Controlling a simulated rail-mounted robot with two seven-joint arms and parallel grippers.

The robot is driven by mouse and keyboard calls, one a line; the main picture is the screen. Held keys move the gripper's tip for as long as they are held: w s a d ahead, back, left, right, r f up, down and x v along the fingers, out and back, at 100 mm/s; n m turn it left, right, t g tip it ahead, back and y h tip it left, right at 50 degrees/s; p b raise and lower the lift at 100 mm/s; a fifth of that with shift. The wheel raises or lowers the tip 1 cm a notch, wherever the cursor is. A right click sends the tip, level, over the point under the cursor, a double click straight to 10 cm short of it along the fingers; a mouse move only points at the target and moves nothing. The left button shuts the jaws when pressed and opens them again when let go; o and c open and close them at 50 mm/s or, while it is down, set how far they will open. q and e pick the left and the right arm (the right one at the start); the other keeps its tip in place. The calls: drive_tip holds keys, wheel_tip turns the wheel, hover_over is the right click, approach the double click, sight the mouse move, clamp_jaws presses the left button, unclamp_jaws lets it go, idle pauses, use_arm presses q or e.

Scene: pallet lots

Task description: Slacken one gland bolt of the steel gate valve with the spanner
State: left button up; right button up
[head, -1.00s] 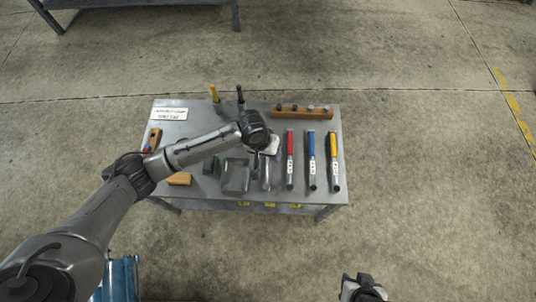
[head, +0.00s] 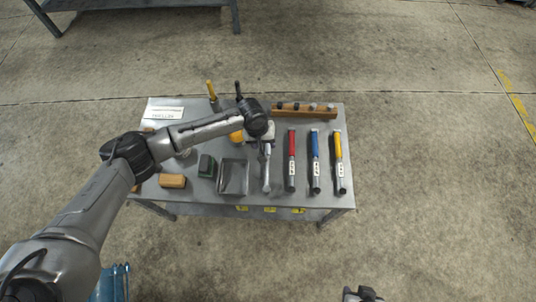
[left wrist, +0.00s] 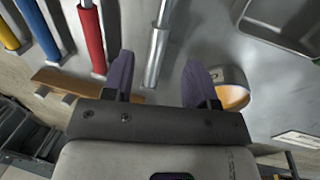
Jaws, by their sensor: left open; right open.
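No steel gate valve shows in either view, and I cannot pick out a spanner for certain. A plain silver long-handled tool (head: 267,172) lies on the grey table, its upper end hidden under my left gripper (head: 263,134). In the left wrist view the silver tool (left wrist: 157,55) lies between the two purple fingertips of my left gripper (left wrist: 160,78). These fingers are apart and hold nothing; whether they touch the tool I cannot tell. My right gripper (head: 362,294) is partly cut off at the bottom edge of the head view, away from the table, and is open.
Red (head: 292,160), blue (head: 315,162) and yellow (head: 340,162) handled tools lie right of the silver one. A wooden rack (head: 304,111) stands behind. A square metal tray (head: 233,163), a dark green block (head: 207,166) and a wooden block (head: 172,181) lie left.

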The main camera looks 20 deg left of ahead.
sight(268, 148)
use_arm(q)
drive_tip(key=shift+w+d+f+b, duration=0.1)
drive_tip(key=shift+d+f+b, duration=0.1)
drive_tip(key=shift+f+b, duration=0.65)
drive_tip(key=shift+w+d+f+b, duration=0.15)
drive_tip(key=shift+f+b, duration=0.45)
drive_tip(key=shift+f, duration=0.35)
drive_tip(key=shift+w+d+f+b, duration=0.1)
drive_tip(key=shift+d+f+b, duration=0.1)
drive_tip(key=shift+f+b, duration=0.65)
drive_tip(key=shift+c, duration=0.7)
clamp_jaws()
